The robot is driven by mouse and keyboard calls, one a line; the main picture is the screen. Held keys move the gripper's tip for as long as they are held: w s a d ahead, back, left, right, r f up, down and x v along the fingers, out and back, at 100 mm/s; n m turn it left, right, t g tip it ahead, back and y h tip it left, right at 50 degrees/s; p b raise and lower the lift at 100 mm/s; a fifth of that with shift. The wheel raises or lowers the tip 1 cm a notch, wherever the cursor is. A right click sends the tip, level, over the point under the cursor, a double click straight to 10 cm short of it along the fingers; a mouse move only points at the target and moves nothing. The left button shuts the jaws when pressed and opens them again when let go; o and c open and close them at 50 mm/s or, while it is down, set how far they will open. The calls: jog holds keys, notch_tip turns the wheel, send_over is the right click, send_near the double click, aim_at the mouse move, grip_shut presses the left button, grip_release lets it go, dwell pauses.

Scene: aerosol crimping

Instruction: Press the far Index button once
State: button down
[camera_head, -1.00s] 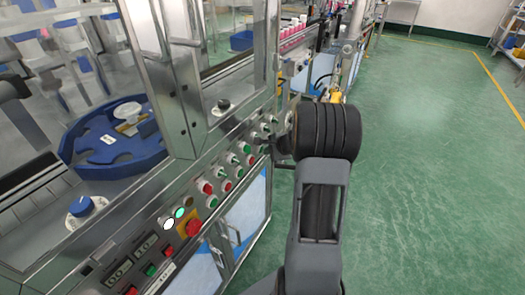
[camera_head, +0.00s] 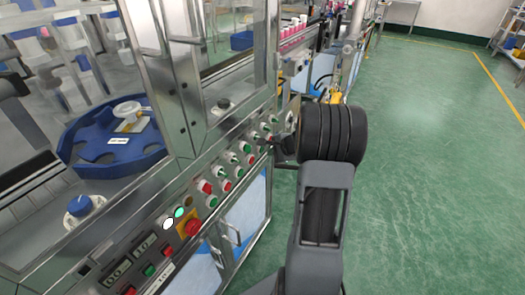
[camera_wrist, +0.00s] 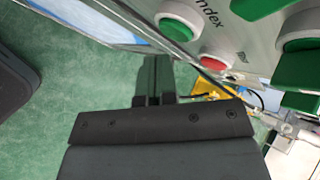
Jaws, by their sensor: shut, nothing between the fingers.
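In the wrist view the panel carries a partly cut-off label ending in "ndex". Beside the label are a round green button (camera_wrist: 176,28) and a round red button (camera_wrist: 215,63), both in white rings. I cannot tell which of the two the label names. My gripper (camera_wrist: 154,65) is shut and empty, with its fingertips below these buttons in the picture and visibly apart from the green one. In the head view my gripper (camera_head: 265,143) is at the far end of the control panel, and it and my wrist hide part of the buttons there.
The sloping steel panel (camera_head: 150,222) holds rows of green and red buttons, selector switches and a red emergency stop (camera_head: 192,227) on yellow. A glazed machine frame with a blue star wheel (camera_head: 85,160) stands behind it. Open green floor (camera_head: 430,170) lies to the right.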

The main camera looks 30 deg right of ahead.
jog(key=shift+s+d+b, duration=0.2)
jog(key=shift+s+d, duration=0.2)
jog(key=shift+s, duration=0.35)
jog(key=shift+s+d+b, duration=0.15)
jog(key=shift+s+d, duration=0.25)
jog(key=shift+s, duration=0.35)
jog(key=shift+s+d+b, duration=0.2)
jog(key=shift+s+d, duration=0.2)
jog(key=shift+s, duration=0.35)
jog(key=s+a+r+n+g+p, duration=0.55)
jog(key=s+a+n, duration=0.4)
jog(key=a, duration=0.25)
jog(key=s+a+r+n+p, duration=0.2)
jog(key=a+r+n+p, duration=0.1)
jog(key=r, duration=0.3)
jog(key=s+a+r+n+h+p, duration=0.1)
jog(key=s+a+r+n+p, duration=0.1)
jog(key=a+r+n+p, duration=0.1)
jog(key=s+a+r+n+h+p, duration=0.1)
jog(key=s+a+r+n+p, duration=0.1)
jog(key=a+r+n, duration=0.3)
notch_tip(320, 180, up, 4)
jog(key=shift+s+a+r+p, duration=0.1)
jog(key=shift+s+a+p, duration=0.2)
jog(key=shift+a+p, duration=0.5)
jog(key=shift+a+t, duration=0.15)
jog(key=shift+t, duration=0.1)
